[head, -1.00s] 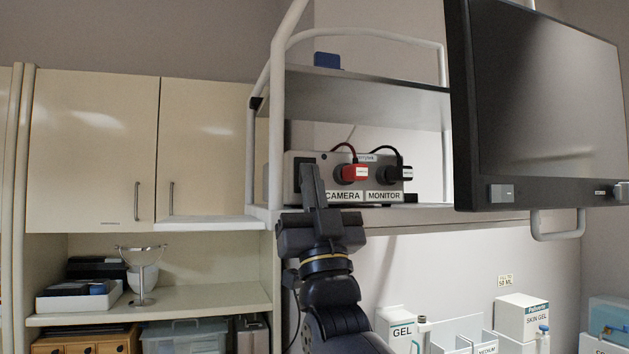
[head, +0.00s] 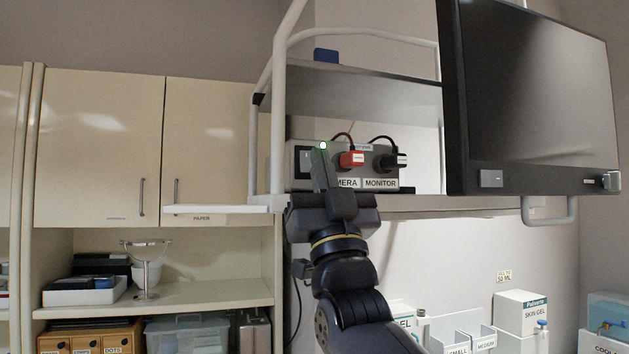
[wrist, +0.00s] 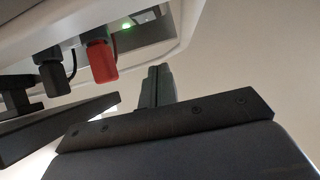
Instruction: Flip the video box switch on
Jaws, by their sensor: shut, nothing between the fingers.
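The video box (head: 373,162) is a grey unit on a shelf, with CAMERA and MONITOR labels. A dark switch (head: 304,161) is at the left of its front. A small green light (head: 323,146) glows near the switch and also shows in the wrist view (wrist: 126,25). A red plug (head: 351,159) and a black plug (head: 390,160) are in its front. My gripper (head: 320,158) is shut and empty, its fingertips pointing up in front of the box, just right of the switch. It covers part of the CAMERA label. Whether it touches the box is unclear.
A large monitor (head: 535,95) hangs at the right. White frame tubes (head: 278,125) stand left of the box. Cream cabinets (head: 100,150) fill the left. Gel boxes (head: 522,312) stand lower right.

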